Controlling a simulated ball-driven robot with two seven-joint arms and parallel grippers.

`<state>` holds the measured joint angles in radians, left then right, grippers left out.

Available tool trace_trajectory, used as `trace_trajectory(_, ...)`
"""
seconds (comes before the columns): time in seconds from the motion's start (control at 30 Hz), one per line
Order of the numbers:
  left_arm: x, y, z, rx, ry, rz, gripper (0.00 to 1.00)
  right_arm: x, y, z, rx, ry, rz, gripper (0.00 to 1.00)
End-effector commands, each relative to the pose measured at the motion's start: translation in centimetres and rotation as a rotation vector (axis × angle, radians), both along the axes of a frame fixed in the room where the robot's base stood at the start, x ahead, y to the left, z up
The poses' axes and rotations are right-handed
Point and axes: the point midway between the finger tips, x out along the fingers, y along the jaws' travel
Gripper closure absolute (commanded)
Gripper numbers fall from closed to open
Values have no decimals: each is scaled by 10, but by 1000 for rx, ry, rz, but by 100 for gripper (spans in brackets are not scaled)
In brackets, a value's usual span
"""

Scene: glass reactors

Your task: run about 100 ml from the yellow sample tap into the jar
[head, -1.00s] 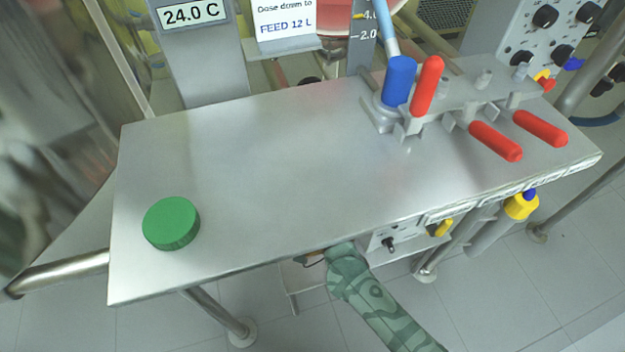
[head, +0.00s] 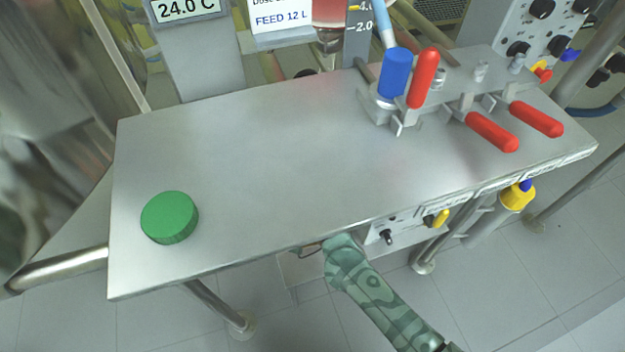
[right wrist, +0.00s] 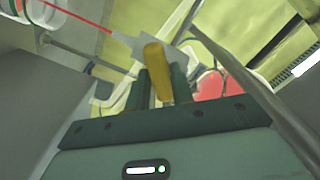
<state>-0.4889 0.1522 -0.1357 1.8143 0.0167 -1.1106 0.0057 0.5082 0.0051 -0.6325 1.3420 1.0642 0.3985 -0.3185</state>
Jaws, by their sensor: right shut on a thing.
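In the right wrist view my right gripper (right wrist: 162,80) is shut on the yellow tap handle (right wrist: 153,54), which stands up between its two dark fingers. In the head view my right arm reaches in from the bottom, and its gripper is hidden under the front edge of the steel table. A green screw lid (head: 170,218) lies on the table at the left. I cannot make out the jar for certain. My left gripper is not in view.
The steel table (head: 250,160) is clear in its middle. A clamp rack with red handles (head: 492,132) and a blue cap (head: 394,72) stands at its right. A clear round vessel (right wrist: 28,12) shows at the wrist view's upper left.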

Motion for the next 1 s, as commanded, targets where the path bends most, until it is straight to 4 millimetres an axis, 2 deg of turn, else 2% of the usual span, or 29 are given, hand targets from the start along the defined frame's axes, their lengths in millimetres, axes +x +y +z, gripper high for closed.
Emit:
trace_trajectory(0.43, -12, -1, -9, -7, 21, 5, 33, -1, 0, -2, 359, 121, 0, 100)
trace_trajectory(0.7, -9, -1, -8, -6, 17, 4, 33, -1, 0, -3, 545, 182, -1, 100)
trace_trajectory(1.0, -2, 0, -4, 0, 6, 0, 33, -1, -1, -3, 659, 220, -1, 100)
